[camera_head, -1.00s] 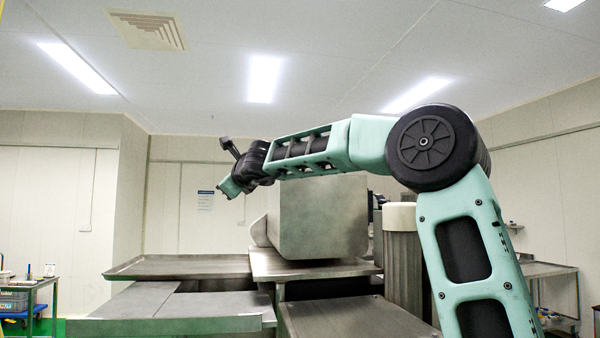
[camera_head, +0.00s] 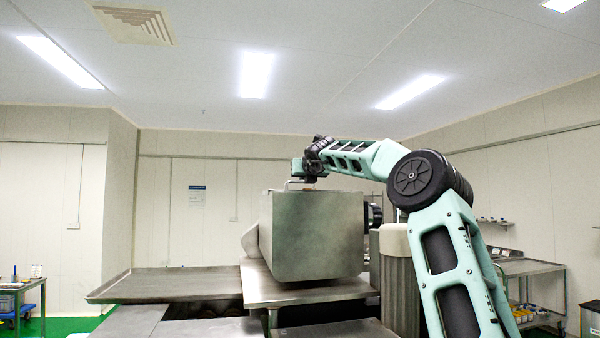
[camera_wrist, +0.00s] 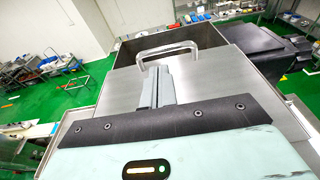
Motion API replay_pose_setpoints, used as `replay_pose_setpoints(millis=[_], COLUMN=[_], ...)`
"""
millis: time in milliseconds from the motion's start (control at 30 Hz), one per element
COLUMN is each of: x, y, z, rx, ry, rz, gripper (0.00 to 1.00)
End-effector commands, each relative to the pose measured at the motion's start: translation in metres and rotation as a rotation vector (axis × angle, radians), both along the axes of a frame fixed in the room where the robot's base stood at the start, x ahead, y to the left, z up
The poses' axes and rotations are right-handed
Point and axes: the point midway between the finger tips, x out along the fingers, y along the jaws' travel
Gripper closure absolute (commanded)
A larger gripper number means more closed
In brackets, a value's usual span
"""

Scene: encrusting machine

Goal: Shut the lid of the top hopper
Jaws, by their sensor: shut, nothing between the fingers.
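The top hopper (camera_head: 315,235) is a grey metal box near the middle of the head view. In the wrist view its far wall (camera_wrist: 205,23) shows, with a strip of dark interior open in front of it. The lid (camera_wrist: 225,80) is a flat metal plate with a bent bar handle (camera_wrist: 168,48); it appears to cover only the nearer part. My gripper (camera_wrist: 155,72) is shut and empty, its fingers over the lid, just on the near side of the handle. I cannot tell whether they touch it. In the head view my gripper (camera_head: 296,181) is at the hopper's top.
A metal tray table (camera_head: 165,284) extends left of the hopper. A cylindrical housing (camera_head: 395,265) stands to its right, close to my arm. In the wrist view a dark machine part (camera_wrist: 255,45) lies to the right. Side tables stand along the walls.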

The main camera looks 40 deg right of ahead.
Motion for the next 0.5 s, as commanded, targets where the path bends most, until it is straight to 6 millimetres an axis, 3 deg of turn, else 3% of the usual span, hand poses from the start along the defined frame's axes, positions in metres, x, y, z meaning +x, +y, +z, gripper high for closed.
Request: replay_pose_setpoints(millis=[200, 500], x=[0.032, 0.048], y=[-0.019, -0.03], z=[-0.003, -0.01], rx=[0.001, -0.001], ry=[0.002, -0.001], rz=[0.001, 0.0], gripper=[1.0, 1.0])
